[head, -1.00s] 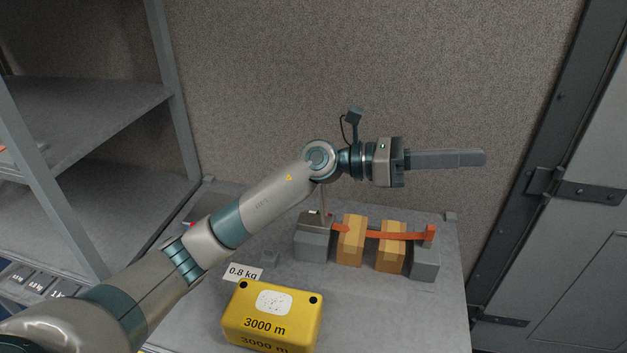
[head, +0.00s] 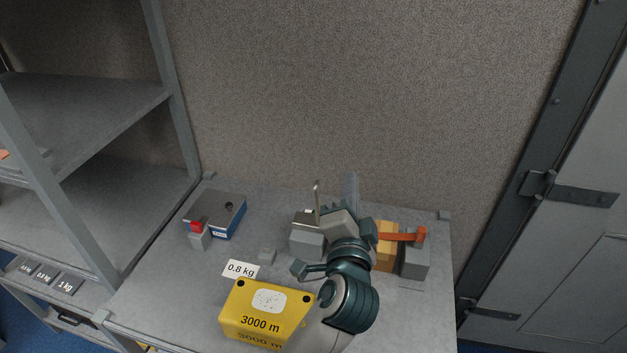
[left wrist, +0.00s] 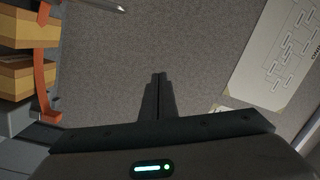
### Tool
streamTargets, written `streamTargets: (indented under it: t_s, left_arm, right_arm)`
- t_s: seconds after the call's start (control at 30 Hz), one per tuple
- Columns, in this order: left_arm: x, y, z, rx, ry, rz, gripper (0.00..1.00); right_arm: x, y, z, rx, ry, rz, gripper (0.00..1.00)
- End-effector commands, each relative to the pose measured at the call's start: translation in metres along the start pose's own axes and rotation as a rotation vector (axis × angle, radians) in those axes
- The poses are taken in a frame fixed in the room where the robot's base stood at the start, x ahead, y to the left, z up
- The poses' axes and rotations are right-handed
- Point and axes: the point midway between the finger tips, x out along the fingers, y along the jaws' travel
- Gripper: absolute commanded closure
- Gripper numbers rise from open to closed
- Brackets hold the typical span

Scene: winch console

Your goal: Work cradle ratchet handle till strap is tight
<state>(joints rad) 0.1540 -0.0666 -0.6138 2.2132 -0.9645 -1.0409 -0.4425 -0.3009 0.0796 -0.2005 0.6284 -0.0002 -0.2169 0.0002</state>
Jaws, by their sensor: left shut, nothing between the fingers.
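The cradle (head: 412,262) stands on the bench with grey end blocks, wooden blocks (head: 386,243) and an orange strap (head: 400,237). The thin ratchet handle (head: 317,196) stands roughly upright above its left end. My left gripper (head: 351,188) is over the cradle, just right of the handle, with its fingers pointing to the back wall. It hides the middle of the cradle and part of the strap. In the left wrist view its fingers (left wrist: 158,80) are shut and empty. The strap (left wrist: 45,80) shows at left there, and a pale rod tip at the top edge, apart from the fingers.
A yellow block marked 3000 m (head: 265,315) sits at the bench front, beside a 0.8 kg label (head: 241,269). A grey-topped box (head: 215,208) and a red button on a post (head: 197,229) are at left. Shelving (head: 75,120) stands further left.

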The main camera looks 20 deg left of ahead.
Motion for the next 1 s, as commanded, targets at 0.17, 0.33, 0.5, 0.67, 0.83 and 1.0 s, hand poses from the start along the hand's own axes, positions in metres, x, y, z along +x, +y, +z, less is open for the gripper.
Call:
streamTargets:
  t_s: [0.17, 0.33, 0.5, 0.67, 0.83, 1.0]
  left_arm:
    - [-0.021, 0.024, 0.024, -0.074, -0.136, 0.119, 1.00]
    - [-0.026, 0.031, 0.030, -0.088, -0.167, 0.146, 1.00]
    - [-0.026, 0.031, 0.030, -0.087, -0.165, 0.144, 1.00]
    - [-0.024, 0.030, 0.029, -0.085, -0.165, 0.144, 1.00]
    - [-0.016, 0.030, 0.030, -0.084, -0.164, 0.143, 1.00]
    - [0.002, 0.032, 0.033, -0.081, -0.165, 0.142, 1.00]
  right_arm:
    - [-0.005, 0.001, 0.004, 0.000, -0.009, 0.001, 0.74]
    - [-0.005, 0.001, 0.004, 0.000, -0.011, 0.001, 0.74]
    - [-0.005, 0.001, 0.004, 0.000, -0.011, 0.001, 0.74]
    - [-0.005, 0.001, 0.004, 0.000, -0.011, 0.001, 0.74]
    - [-0.009, 0.001, 0.004, 0.000, -0.011, 0.001, 0.74]
    - [-0.017, 0.001, 0.003, 0.000, -0.011, 0.001, 0.74]
